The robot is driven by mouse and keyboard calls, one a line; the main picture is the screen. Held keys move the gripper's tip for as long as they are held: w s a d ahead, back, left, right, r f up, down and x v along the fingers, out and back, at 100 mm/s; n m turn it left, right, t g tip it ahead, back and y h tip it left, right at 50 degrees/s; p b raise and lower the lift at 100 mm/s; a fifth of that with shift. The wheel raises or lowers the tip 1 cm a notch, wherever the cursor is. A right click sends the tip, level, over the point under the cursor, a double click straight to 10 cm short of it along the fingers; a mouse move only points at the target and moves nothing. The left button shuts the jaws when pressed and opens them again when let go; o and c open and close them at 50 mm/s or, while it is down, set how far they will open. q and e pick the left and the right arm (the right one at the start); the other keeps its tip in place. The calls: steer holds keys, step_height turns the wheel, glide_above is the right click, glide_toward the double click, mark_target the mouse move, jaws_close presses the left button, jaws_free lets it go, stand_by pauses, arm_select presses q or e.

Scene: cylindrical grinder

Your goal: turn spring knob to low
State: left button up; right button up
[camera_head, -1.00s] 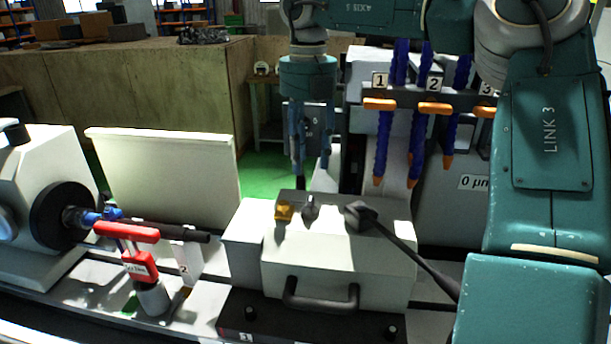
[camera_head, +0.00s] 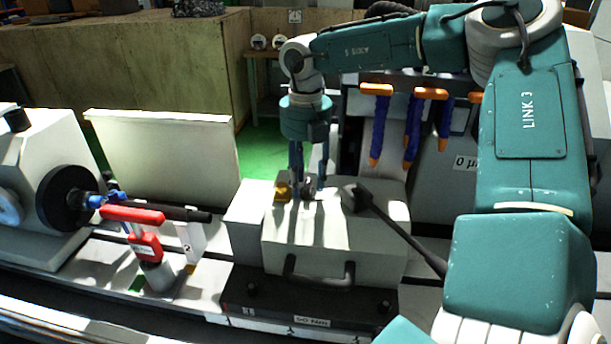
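The knob (camera_head: 308,193) is a small dark grey piece on top of the white box-shaped housing (camera_head: 335,237), between a yellow-orange block and a black lever. My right gripper (camera_head: 309,190) points straight down over the housing. Its two fingers are apart, one on each side of the knob, with the tips at about knob height. I cannot tell whether they touch it. The knob is partly hidden, and its setting cannot be read. My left gripper is not in view.
The black lever (camera_head: 400,230) slopes down to the right from the housing top. Blue hoses with orange tips (camera_head: 413,130) hang behind. A red-handled tool (camera_head: 140,222) stands at left.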

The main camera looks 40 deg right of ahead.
steer(key=shift+c, duration=0.2)
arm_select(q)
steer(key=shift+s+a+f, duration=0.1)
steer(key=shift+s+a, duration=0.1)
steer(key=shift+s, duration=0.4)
arm_select(e)
jaws_close()
steer(key=shift+f+n+b, duration=0.2)
steer(key=shift+n+b, duration=0.6)
steer(key=shift+b, duration=0.4)
steer(key=shift+n+b, duration=1.05)
steer(key=shift+n, duration=0.15)
steer(key=n+b, duration=0.1)
steer(key=n, duration=0.1)
steer(key=shift+s+a+r+n, duration=0.1)
steer(key=shift+n, duration=0.2)
arm_select(q)
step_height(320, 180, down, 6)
steer(key=b, duration=0.1)
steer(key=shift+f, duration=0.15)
arm_select(e)
steer(key=shift+r+n, duration=0.1)
steer(key=shift+n, duration=1.5)
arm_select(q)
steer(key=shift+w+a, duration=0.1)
